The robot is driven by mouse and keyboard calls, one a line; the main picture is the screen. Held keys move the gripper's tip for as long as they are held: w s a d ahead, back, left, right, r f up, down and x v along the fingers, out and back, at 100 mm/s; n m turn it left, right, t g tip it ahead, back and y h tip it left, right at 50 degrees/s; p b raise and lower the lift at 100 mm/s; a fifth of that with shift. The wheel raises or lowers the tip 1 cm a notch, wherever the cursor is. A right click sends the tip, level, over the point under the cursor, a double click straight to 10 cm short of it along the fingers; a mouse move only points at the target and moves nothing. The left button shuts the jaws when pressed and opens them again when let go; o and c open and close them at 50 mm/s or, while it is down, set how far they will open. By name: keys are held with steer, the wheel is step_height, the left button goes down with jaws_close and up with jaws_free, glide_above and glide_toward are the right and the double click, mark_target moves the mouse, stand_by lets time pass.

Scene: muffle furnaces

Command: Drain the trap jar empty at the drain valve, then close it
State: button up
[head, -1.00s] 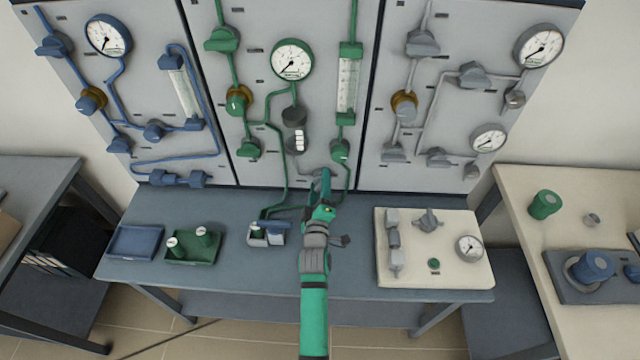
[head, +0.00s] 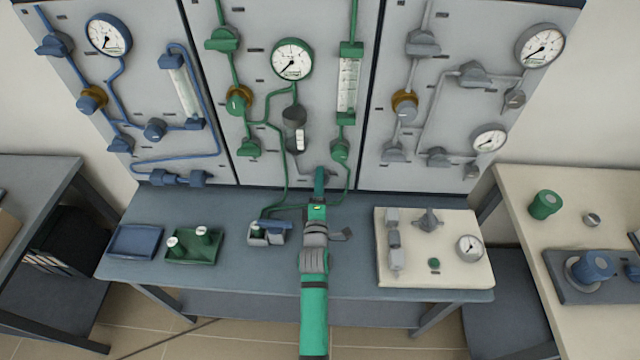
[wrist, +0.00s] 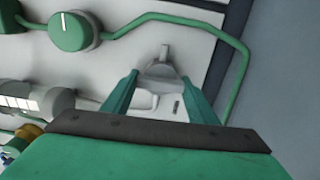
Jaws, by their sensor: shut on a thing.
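The trap jar (head: 295,116) is a grey cylinder with a pale sight window, on the middle panel under the green-rimmed gauge. It also shows at the left edge of the wrist view (wrist: 55,101). The drain valve (wrist: 160,76), with a small grey handle, sits low on the same panel. My gripper (wrist: 158,92) has its green fingers on either side of the valve handle and is shut on it. In the head view my gripper (head: 320,180) hides most of the valve. The level in the jar is too small to read.
Green pipes run close around the valve, and a green knob (wrist: 72,31) is nearby. On the bench stand a green tray (head: 193,250), a blue tray (head: 134,242), a small grey holder (head: 266,238) and a cream board (head: 450,270) with fittings.

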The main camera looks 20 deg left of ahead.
steer(key=o, duration=1)
steer(key=shift+o, duration=0.2)
steer(key=v, duration=1.1)
steer(key=shift+w+d, duration=0.1)
